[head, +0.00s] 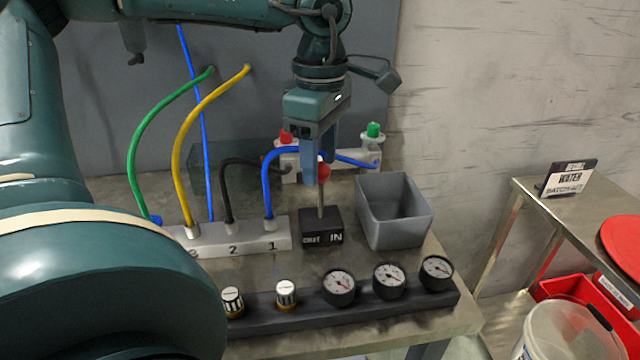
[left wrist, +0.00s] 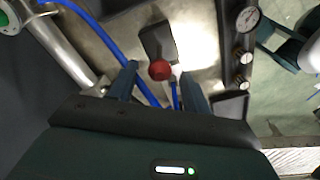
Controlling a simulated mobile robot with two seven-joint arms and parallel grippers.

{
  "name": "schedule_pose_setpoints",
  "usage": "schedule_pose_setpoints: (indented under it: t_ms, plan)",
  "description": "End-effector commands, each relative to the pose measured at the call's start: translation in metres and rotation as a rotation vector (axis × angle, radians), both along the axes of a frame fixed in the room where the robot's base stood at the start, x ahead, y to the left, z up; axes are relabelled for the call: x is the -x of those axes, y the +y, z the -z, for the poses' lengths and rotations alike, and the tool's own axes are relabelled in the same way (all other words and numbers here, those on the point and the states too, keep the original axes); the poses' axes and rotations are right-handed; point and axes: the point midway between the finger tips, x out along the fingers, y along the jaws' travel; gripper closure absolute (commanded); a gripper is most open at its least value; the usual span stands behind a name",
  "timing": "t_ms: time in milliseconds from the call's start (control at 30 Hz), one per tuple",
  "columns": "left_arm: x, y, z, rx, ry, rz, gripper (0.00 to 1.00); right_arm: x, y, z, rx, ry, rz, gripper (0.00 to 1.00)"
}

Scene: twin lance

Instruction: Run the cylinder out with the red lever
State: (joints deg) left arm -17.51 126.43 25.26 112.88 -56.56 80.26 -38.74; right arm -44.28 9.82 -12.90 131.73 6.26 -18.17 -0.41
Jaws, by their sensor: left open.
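The red lever is a red ball knob (head: 324,171) on a thin, near-upright metal stem, rising from a black box (head: 321,226) marked OUT and IN. My left gripper (head: 318,176) points down with its blue fingers open at the knob, partly covering it. In the left wrist view the red knob (left wrist: 160,70) shows between the two open fingers (left wrist: 158,78), with no clear contact. The pale metal cylinder (head: 370,158) lies behind, with a red and a green fitting on top; its middle is partly hidden by my gripper. My right gripper is out of view.
A grey open bin (head: 396,212) stands close right of the lever box. A manifold block (head: 240,237) with blue, black and yellow hoses is on the left. Gauges (head: 389,280) and knobs line the front. A blue hose (head: 268,180) arches beside my gripper.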

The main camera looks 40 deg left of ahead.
Motion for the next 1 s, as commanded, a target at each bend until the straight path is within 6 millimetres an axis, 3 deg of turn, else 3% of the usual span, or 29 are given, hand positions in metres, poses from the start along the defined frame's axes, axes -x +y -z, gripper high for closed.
schedule_pose_setpoints:
  t_ms: [100, 233, 667, 1000]
  plan:
    - [0.001, 0.000, 0.023, 0.001, 0.004, 0.001, 0.52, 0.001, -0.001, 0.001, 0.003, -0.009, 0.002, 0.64]
    - [0.000, 0.000, 0.038, 0.000, 0.003, -0.001, 0.52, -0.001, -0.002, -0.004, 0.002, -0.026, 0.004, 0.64]
    - [0.000, 0.000, 0.047, 0.000, 0.000, 0.000, 0.52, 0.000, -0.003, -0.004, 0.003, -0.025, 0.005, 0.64]
    - [0.000, 0.000, 0.046, 0.000, 0.000, -0.001, 0.79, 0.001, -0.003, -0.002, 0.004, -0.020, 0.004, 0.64]
